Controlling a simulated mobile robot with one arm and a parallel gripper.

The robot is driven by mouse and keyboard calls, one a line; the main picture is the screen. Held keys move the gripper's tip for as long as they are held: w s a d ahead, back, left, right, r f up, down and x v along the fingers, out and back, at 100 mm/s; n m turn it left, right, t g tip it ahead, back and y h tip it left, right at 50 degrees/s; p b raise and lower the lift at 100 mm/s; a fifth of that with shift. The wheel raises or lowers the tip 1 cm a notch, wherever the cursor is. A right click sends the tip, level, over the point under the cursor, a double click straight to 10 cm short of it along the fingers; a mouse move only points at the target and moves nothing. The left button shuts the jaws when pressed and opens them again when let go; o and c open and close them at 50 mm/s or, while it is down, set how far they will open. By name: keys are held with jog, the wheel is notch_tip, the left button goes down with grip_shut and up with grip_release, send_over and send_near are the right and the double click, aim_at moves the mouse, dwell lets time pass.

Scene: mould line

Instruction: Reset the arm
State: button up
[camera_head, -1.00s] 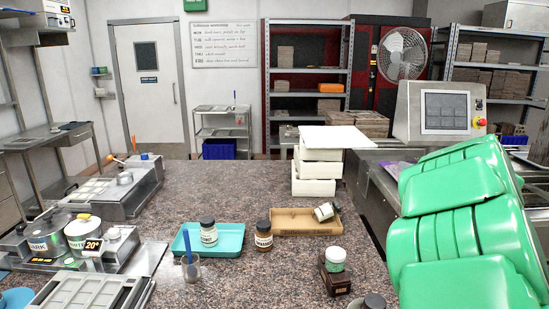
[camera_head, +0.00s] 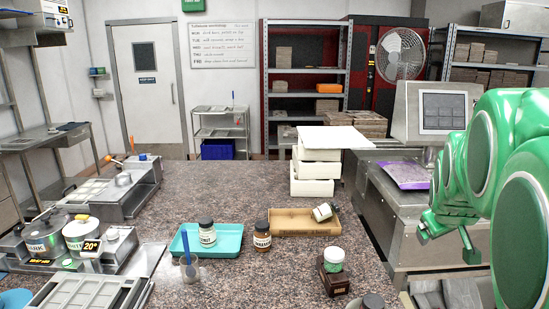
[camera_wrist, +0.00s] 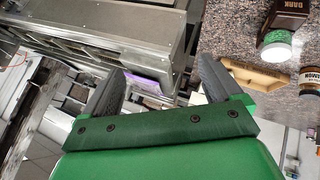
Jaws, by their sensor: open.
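My green arm is at the right of the head view, with my gripper (camera_head: 447,240) low in front of the metal machine, off the right side of the granite counter (camera_head: 225,270). In the wrist view my gripper (camera_wrist: 165,95) has its two dark fingers spread apart with nothing between them. It is open and empty, and touches no object.
A white-lidded jar on a brown block (camera_head: 334,272) stands near the counter's right edge. A brown tray (camera_head: 285,228), a teal tray (camera_head: 180,245) and stacked white boxes (camera_head: 312,187) stand further in. The control panel (camera_head: 440,110) is behind my arm.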

jog(key=s+a+f+m+g+y, duration=0.25)
jog(key=s+a, duration=0.25)
jog(key=a, duration=0.4)
jog(key=s+a+f+m+g+y, duration=0.1)
jog(key=s+a+f+y, duration=0.2)
jog(key=s+a, duration=0.35)
jog(key=s+a+f+n+g, duration=0.1)
jog(key=s+a+f+g, duration=0.1)
jog(key=s, duration=0.6)
jog(key=s+a+f+g, duration=0.3)
jog(key=s+a, duration=0.2)
jog(key=s, duration=0.4)
jog(key=shift+s+a+n+h, duration=0.25)
jog(key=shift+s+n+h, duration=0.1)
jog(key=shift+h, duration=0.1)
